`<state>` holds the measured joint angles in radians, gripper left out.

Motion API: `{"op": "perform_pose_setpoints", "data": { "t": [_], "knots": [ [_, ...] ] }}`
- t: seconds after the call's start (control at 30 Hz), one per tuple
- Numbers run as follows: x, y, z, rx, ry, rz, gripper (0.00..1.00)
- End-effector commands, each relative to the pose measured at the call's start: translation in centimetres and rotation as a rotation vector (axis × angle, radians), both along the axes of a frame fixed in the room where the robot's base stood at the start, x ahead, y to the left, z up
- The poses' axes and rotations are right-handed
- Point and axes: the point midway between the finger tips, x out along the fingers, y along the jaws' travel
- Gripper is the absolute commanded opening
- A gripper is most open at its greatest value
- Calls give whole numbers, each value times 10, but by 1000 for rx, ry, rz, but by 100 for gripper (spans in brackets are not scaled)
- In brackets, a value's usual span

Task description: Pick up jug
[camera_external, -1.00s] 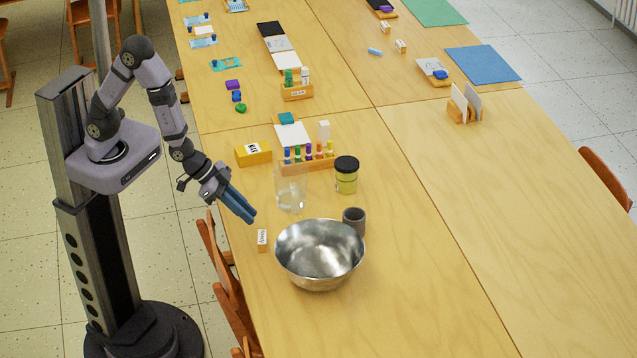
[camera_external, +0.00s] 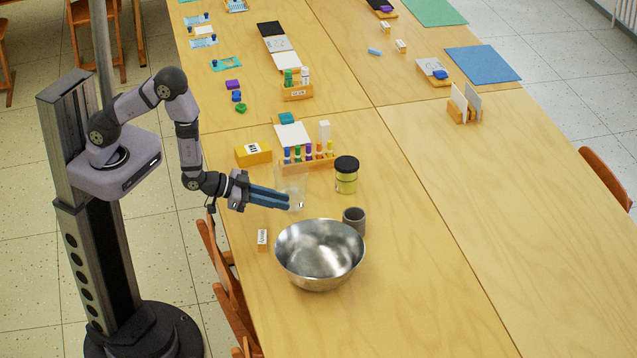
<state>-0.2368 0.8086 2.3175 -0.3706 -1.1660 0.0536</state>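A clear, see-through jug (camera_external: 291,176) stands on the wooden table, behind the steel bowl and in front of the wooden rack. My gripper (camera_external: 287,202) is level with the jug, with its long blue fingers pointing right. The fingers overlap the lower part of the jug in the picture and hide some of it. I cannot tell whether they are around the jug, touching it or only in front of it. The gap between the fingers is not clear from this side.
A large steel bowl (camera_external: 318,262) and a grey cup (camera_external: 353,219) stand just in front. A black-lidded jar (camera_external: 346,177) is to the right. A rack of coloured bottles (camera_external: 308,166) and a yellow box (camera_external: 254,154) lie behind. The table's right side is mostly clear.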

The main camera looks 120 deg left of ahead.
Motion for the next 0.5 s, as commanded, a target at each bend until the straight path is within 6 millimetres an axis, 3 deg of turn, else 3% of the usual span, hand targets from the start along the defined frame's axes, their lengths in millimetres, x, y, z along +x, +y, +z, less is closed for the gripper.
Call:
{"op": "perform_pose_setpoints", "data": {
  "t": [0.27,0.5],
  "knots": [
    [6,4,-3,-1,2,-1,17],
    [23,18,-16,-1,3,0,17]
  ]
}}
